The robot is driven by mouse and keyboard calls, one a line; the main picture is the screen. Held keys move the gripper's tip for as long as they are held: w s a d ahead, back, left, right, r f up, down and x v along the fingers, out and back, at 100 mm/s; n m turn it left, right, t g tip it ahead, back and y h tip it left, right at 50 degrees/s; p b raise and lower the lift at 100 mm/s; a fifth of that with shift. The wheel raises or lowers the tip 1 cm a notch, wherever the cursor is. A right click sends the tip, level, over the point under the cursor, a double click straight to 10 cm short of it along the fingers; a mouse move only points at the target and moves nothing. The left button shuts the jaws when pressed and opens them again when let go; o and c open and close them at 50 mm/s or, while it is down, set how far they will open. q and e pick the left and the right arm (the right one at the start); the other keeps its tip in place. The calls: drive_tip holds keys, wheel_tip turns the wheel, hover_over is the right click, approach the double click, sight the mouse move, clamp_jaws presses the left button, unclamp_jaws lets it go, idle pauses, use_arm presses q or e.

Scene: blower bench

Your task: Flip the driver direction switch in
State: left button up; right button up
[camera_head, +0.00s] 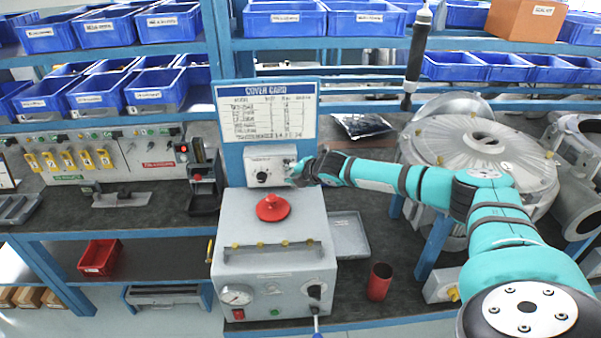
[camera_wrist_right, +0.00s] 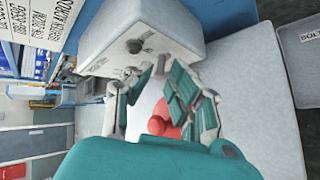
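A light grey control box (camera_head: 262,160) with a dark round knob (camera_head: 262,176) is mounted below the cover card, above the grey bench unit. My right gripper (camera_head: 303,172) is at the right part of the box front. In the right wrist view, the box (camera_wrist_right: 150,30) and its knob (camera_wrist_right: 134,46) are just beyond the fingertips. My right gripper (camera_wrist_right: 156,82) has its fingers apart, with nothing seen between them. The left finger's tip is close to the box face; I cannot tell if it touches. The switch itself is not clear, small or hidden behind the fingers. My left gripper is not in view.
A red round knob (camera_head: 272,208) sits on the grey bench unit (camera_head: 275,262) below the box. A black driver (camera_head: 417,55) hangs at the upper right. A grey tray (camera_head: 348,236) and a red cup (camera_head: 380,282) are to the right. A large round metal housing (camera_head: 455,140) stands behind my right arm.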

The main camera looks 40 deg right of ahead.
drive_tip(key=v, duration=1.1)
